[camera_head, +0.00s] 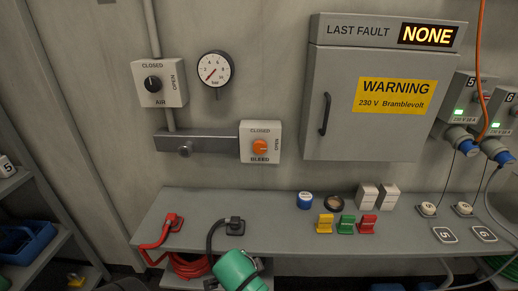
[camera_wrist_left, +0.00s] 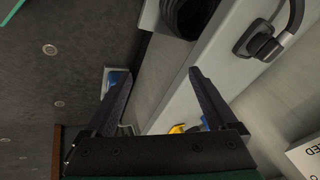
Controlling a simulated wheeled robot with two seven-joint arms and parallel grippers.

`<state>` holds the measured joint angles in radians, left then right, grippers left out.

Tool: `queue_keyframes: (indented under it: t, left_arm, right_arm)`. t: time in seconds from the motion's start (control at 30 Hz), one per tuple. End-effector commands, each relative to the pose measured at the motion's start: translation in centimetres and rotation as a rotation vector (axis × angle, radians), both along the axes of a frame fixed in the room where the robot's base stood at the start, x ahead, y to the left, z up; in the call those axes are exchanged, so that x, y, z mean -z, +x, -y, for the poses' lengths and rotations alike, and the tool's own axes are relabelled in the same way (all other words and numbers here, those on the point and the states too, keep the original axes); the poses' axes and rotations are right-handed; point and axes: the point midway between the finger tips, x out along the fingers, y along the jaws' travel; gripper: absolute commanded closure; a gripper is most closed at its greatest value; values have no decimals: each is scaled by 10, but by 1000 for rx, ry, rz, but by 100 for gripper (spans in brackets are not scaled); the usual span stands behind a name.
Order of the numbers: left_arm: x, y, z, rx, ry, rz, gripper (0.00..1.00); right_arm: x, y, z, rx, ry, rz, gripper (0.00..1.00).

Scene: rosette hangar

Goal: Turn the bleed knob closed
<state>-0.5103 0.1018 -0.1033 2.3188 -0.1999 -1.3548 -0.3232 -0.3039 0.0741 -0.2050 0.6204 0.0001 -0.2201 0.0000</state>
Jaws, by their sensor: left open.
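The orange bleed knob (camera_head: 260,147) sits on a pale wall plate (camera_head: 247,154) marked CLOSED above, OPEN at the right and BLEED below. Its grip looks crosswise, towards OPEN, but it is small. A corner of a pale box with the letters "ED" (camera_wrist_left: 308,152) shows at the lower right of the left wrist view. My left gripper (camera_wrist_left: 161,72) is open, with nothing between its fingers. In the head view its fingers are not seen; a green part of my arm (camera_head: 236,270) shows at the bottom, below the plate. My right gripper is not in view.
The AIR knob (camera_head: 153,84) and a pressure gauge (camera_head: 214,69) are at the upper left. A grey bench (camera_head: 285,240) runs below, with red (camera_head: 171,221) and black (camera_head: 235,224) plugs and small coloured blocks. A grey cabinet (camera_head: 340,130) stands right of the bleed plate.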

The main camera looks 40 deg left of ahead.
Motion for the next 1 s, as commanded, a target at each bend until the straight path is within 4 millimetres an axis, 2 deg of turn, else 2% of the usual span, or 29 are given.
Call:
queue_keyframes:
  t: [0.03, 0.17, 0.3, 0.4, 0.5, 0.6, 0.73, 1.0]
  left_arm:
    - [-19, 11, -13, 69, 107, 42, 9]
    - [-71, 40, -48, 279, 477, 111, 9]
    - [-133, 68, -78, 525, 985, 75, 9]
    - [-179, 86, -87, 702, 1390, -49, 9]
    - [-214, 99, -85, 837, 1717, -218, 9]
    - [-231, 106, -82, 902, 1879, -327, 9]
    - [-236, 117, -88, 916, 1912, -352, 9]
    - [-236, 171, -130, 913, 1906, -350, 9]
  right_arm:
    - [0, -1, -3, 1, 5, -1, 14]
    - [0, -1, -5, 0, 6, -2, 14]
    - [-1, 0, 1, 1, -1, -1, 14]
    - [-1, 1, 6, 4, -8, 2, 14]
    - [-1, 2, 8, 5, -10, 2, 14]
    - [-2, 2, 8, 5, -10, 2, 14]
    - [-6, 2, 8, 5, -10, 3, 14]
    - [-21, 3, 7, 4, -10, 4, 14]
